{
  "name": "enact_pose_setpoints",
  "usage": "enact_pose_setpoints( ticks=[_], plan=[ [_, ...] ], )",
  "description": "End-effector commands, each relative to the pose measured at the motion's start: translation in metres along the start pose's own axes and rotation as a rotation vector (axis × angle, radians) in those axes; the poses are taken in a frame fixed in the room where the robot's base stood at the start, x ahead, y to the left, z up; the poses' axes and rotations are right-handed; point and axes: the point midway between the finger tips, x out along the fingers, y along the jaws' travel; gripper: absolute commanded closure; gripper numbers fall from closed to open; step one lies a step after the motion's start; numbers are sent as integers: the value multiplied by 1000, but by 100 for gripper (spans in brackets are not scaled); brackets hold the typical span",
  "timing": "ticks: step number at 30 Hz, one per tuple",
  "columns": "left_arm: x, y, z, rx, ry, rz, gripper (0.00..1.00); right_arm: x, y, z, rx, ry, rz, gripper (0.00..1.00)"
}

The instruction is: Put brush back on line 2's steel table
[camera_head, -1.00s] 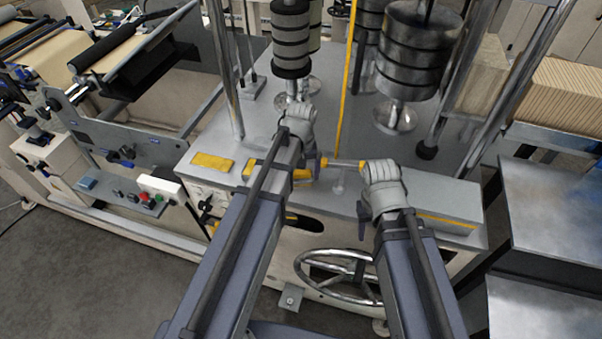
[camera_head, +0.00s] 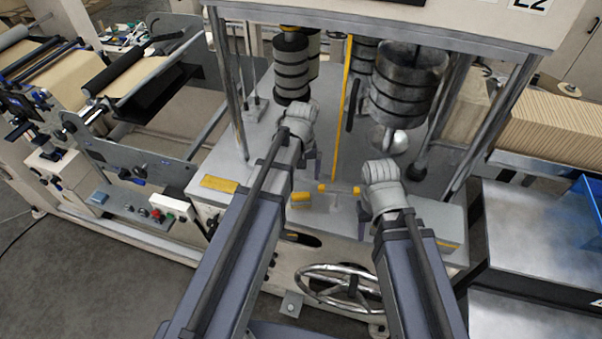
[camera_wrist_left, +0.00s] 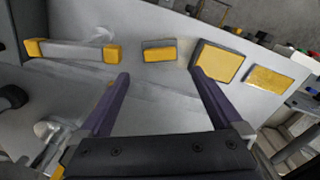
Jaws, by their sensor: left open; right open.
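I cannot make out a brush for certain. A grey bar with yellow ends (camera_head: 340,193) lies on the grey machine deck; it also shows at the upper left of the left wrist view (camera_wrist_left: 75,52). Several yellow-topped blocks lie beside it, one in the middle of the wrist view (camera_wrist_left: 160,50). My left gripper (camera_head: 308,165) is open and empty above the deck; its two fingers (camera_wrist_left: 160,75) are apart in the wrist view. My right gripper (camera_head: 362,215) is open over the deck's right front, just right of the bar. A steel-topped surface (camera_head: 525,225) stands at the right.
Stacked dark weights (camera_head: 405,85) hang over the deck, with upright posts and a yellow rod (camera_head: 342,110). A handwheel (camera_head: 340,290) is below the deck front. An L2 sign (camera_head: 530,3) is at the top. A blue crate (camera_head: 585,215) stands at the far right.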

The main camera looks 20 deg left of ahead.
Motion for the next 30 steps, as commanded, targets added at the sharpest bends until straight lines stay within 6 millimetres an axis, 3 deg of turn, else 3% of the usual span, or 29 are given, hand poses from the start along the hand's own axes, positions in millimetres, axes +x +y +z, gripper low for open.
enact_pose_setpoints(
  ticks=[5,8,18,21,24,30],
  plan=[
    [-6,0,0,0,0,0,0,-6,1,0,2,0,0,50],
    [-5,4,10,32,-1,-4,0,-5,0,0,2,0,0,50],
    [-6,41,138,515,-17,-78,0,-5,0,0,2,0,0,50],
    [-7,45,161,621,-21,-95,0,-5,0,0,2,0,0,50],
    [-7,46,170,671,-24,-104,0,-5,0,0,2,0,0,50],
    [-7,48,170,679,-25,-105,0,-5,0,0,2,0,0,50]
  ],
)
